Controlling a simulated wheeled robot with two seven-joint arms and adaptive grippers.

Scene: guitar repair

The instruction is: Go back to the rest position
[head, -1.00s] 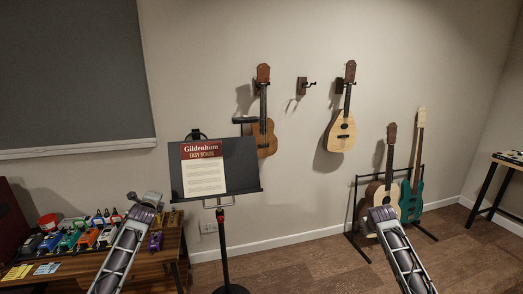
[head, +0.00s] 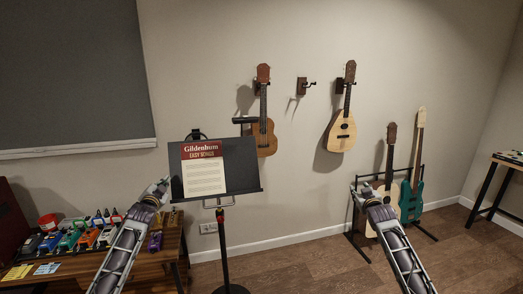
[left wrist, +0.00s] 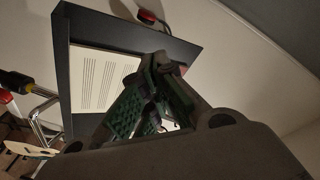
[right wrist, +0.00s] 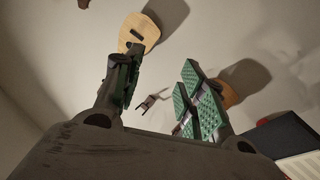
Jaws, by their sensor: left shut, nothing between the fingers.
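A small white wall socket plate (head: 208,228) sits low on the wall behind the music stand in the head view. It is too small to tell its switches or whether it is the right amp socket. My left gripper (head: 165,184) is shut and empty, at the left edge of the music stand's desk, left of and above the plate. Its closed fingers also show in the left wrist view (left wrist: 150,100), in front of the stand's desk. My right gripper (head: 359,187) is in front of the guitar rack; the right wrist view shows its fingers (right wrist: 160,95) spread, with nothing between them.
The music stand (head: 240,165) with a song sheet stands between my arms. A wooden table (head: 80,270) with several coloured pedals is at left. Guitars hang on the wall, and a floor rack (head: 420,190) holds two more. Floor between stand and rack is clear.

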